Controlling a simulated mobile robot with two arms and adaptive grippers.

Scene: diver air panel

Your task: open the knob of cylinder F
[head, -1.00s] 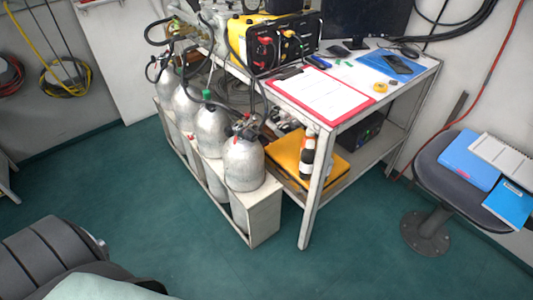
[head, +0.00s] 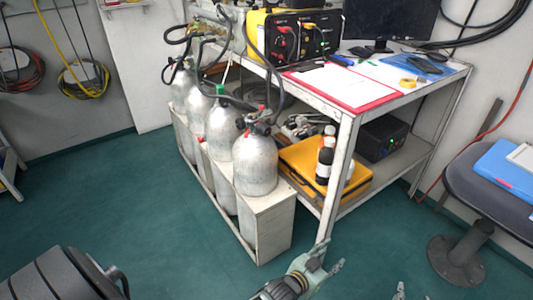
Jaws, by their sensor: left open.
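Several silver cylinders stand in a row in a white rack; the nearest cylinder (head: 255,165) has a dark valve with red parts (head: 250,128) and a hose on top. The cylinder behind it (head: 222,128) has a green-topped valve (head: 222,90). No letters are readable, so I cannot tell which is cylinder F. My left gripper (head: 331,257) is open and empty, low in front of the rack's near right corner, well apart from the cylinders. Only fingertips of my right gripper (head: 411,292) show at the bottom edge; its state is unclear.
A white table (head: 345,125) right of the rack bears a yellow panel box (head: 255,38), a red clipboard (head: 350,88) and a monitor (head: 392,18). Its lower shelf holds an orange case (head: 310,165) and bottles. A stool (head: 480,190) stands right.

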